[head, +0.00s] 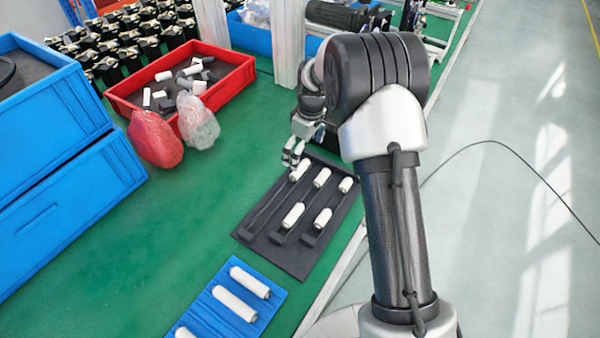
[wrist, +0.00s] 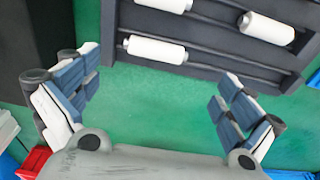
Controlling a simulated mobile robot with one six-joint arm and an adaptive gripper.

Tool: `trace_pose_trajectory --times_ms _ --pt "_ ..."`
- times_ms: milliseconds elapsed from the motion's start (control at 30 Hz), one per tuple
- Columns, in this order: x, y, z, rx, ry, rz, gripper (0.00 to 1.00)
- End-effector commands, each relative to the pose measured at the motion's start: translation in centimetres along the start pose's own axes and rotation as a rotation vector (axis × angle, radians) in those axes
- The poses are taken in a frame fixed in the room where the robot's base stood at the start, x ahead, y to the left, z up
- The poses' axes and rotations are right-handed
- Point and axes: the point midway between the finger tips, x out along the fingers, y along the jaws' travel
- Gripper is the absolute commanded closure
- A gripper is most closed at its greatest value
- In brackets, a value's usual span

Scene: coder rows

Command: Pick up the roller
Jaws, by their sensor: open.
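Several white rollers lie in a black slotted tray on the green table, among them a far-left one (head: 300,170), a far-middle one (head: 322,177) and a near-left one (head: 293,215). My gripper (head: 293,152) is just beyond the tray's far-left end, close to the far-left roller. In the wrist view my gripper (wrist: 157,98) is open, with bare green table between its fingers. A white roller (wrist: 157,50) lies ahead of the fingers in the black tray (wrist: 210,38), and another roller (wrist: 266,28) is to its right. I cannot tell which roller is meant.
A blue mat (head: 214,320) with more white rollers lies near the front. A red crate (head: 180,104) of parts, a red bag (head: 155,138) and a clear bag (head: 198,122) stand at the back left. Blue crates (head: 70,200) fill the left. The middle table is clear.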

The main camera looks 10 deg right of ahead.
Motion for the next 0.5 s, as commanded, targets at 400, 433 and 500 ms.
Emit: trace_pose_trajectory --times_ms 400,433,500 --pt "3.9 0.2 -0.1 0.001 0.001 0.001 0.00" --pt "4.2 0.2 -0.1 0.001 0.001 0.001 0.00" --pt "5.2 0.4 -0.2 0.001 0.001 0.001 0.00"
